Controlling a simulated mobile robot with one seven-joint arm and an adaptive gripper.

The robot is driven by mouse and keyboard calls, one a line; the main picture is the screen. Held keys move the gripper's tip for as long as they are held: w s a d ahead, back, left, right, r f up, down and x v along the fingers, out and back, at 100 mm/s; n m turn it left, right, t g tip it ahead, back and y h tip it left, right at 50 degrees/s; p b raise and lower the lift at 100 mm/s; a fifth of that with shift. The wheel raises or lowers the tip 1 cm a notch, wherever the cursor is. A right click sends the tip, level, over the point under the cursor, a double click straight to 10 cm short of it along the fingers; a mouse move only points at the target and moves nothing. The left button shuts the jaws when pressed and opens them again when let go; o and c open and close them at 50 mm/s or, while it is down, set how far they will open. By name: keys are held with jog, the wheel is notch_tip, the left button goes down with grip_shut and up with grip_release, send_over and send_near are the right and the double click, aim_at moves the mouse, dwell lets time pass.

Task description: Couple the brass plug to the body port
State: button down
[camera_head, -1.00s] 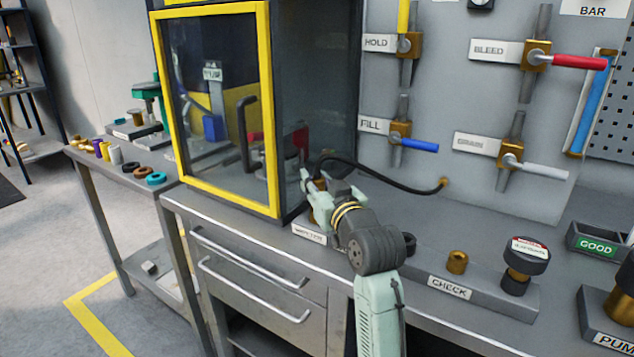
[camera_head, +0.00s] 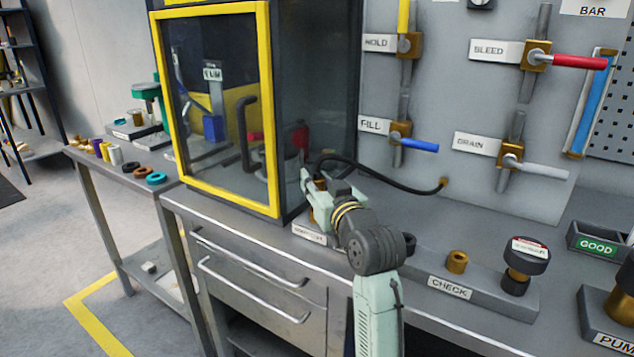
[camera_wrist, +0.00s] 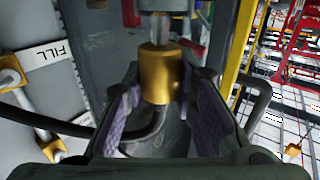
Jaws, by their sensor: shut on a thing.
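My gripper (camera_head: 312,187) is beside the right side of the yellow-framed cabinet, above the bench. In the wrist view my gripper (camera_wrist: 160,105) has its purple-padded fingers around the brass plug (camera_wrist: 158,75). A black hose (camera_wrist: 150,132) curves below the plug. A clear or metallic stem (camera_wrist: 160,28) shows directly beyond the plug, with a grey part at the top edge. I cannot tell whether the plug touches the stem, or whether this is the body port. In the head view the plug is mostly hidden by my gripper.
The cabinet's yellow door frame (camera_head: 270,105) stands close on the left. The black hose runs to a brass fitting (camera_head: 444,184) on the panel. The FILL valve (camera_head: 401,134) is above it. A CHECK block (camera_head: 490,291) with a brass fitting stands to the right on the bench.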

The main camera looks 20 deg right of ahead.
jog(key=shift+f, duration=0.15)
jog(key=shift+f+b, duration=0.35)
jog(key=shift+b, duration=0.05)
jog(key=shift+f+b, duration=0.9)
jog(key=shift+f, duration=0.2)
jog(key=c, duration=1.2)
grip_release()
jog(key=shift+s, duration=0.1)
jog(key=s, duration=1.1)
jog(key=shift+s+d, duration=0.2)
jog(key=shift+s, duration=0.2)
jog(key=shift+a, duration=0.1)
